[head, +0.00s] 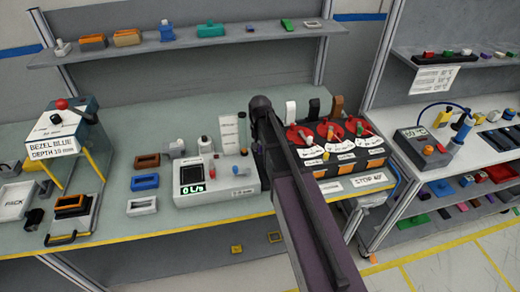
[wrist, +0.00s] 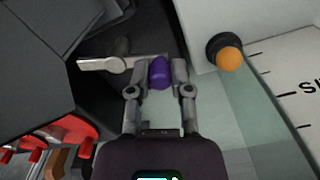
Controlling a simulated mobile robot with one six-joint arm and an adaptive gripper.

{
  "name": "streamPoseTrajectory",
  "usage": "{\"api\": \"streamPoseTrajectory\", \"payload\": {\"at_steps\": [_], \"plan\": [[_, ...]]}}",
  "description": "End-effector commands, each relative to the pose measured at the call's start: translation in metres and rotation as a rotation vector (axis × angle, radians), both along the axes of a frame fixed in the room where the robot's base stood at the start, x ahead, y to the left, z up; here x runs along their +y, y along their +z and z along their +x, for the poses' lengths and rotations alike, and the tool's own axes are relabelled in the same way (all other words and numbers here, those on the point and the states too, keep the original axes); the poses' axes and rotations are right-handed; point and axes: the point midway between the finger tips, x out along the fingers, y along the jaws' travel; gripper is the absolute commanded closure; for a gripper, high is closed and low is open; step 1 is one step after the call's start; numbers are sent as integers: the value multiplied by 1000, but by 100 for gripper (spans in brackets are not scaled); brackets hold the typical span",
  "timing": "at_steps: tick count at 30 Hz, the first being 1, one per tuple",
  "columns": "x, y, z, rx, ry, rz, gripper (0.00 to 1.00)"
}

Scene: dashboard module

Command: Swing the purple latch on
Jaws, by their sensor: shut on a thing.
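In the wrist view, the purple latch (wrist: 160,73) stands between the two fingertips of my gripper (wrist: 160,80), with a finger on each side of it. My gripper is shut on it. A pale grey lever (wrist: 112,64) runs sideways just behind and left of the latch; whether the two are joined cannot be told. In the head view, my dark arm reaches up between the white meter box and the red-switch box, and it hides the latch and the fingers.
A white meter box (head: 240,188) reading 0 L/s is left of my arm. A box with red rotary switches (head: 326,133) is close on the right. In the wrist view, an orange knob (wrist: 229,60) is right of my fingers, and red parts (wrist: 62,132) are at lower left.

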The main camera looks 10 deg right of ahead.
Motion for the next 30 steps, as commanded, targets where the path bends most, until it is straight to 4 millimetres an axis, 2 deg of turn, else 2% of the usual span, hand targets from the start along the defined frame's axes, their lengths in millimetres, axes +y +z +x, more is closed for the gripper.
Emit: {"api": "streamPoseTrajectory", "payload": {"at_steps": [15, 21, 30], "plan": [[-11, 0, 17, 0, -442, -3, 100], [-14, 0, 19, 0, -538, -3, 100], [-15, 0, 20, 0, -582, -2, 100]]}}
